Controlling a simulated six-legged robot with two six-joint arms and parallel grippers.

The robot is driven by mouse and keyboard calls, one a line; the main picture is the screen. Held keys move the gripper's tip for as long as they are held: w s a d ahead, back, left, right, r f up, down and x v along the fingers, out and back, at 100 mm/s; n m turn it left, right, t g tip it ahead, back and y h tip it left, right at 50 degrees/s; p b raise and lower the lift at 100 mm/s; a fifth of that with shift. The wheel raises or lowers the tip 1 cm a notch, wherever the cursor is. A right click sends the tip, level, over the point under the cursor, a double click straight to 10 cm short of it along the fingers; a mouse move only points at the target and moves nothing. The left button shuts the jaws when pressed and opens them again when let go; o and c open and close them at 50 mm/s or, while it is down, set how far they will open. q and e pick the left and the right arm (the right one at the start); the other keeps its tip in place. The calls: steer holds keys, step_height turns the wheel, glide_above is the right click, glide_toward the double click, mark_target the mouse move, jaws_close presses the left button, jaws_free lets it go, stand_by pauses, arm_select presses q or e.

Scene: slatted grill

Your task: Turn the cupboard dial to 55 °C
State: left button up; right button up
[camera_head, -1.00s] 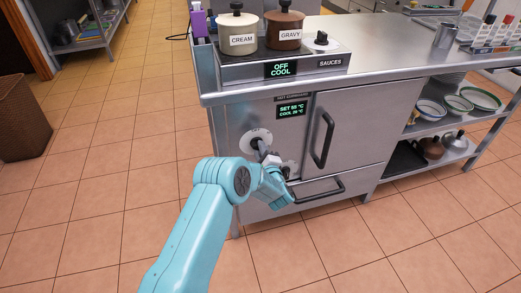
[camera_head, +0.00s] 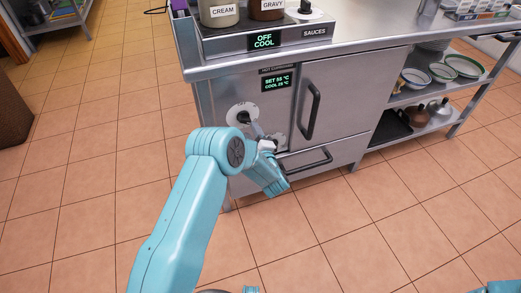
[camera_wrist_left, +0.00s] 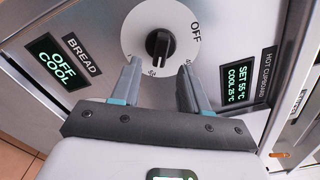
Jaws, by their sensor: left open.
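The cupboard dial is a white round plate with a black knob (camera_head: 243,117) on the steel cupboard front, left of the door. In the left wrist view the knob (camera_wrist_left: 160,45) sits just beyond my fingertips, its white pointer line toward the lower side. The cupboard display (camera_head: 276,82) reads SET 55 °C, COOL 25 °C; it also shows in the left wrist view (camera_wrist_left: 238,84). My left gripper (camera_wrist_left: 160,72) is open and empty, its fingers apart on either side below the knob and not gripping it. In the head view the left gripper (camera_head: 256,131) partly covers the dial plate.
A door handle (camera_head: 311,110) and a drawer handle (camera_head: 306,161) stick out close by. The cream pot (camera_head: 219,12) and gravy pot (camera_head: 267,9) stand on the counter.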

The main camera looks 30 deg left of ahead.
arm_select(q)
steer(key=v, duration=1.1)
steer(key=shift+p, duration=0.4)
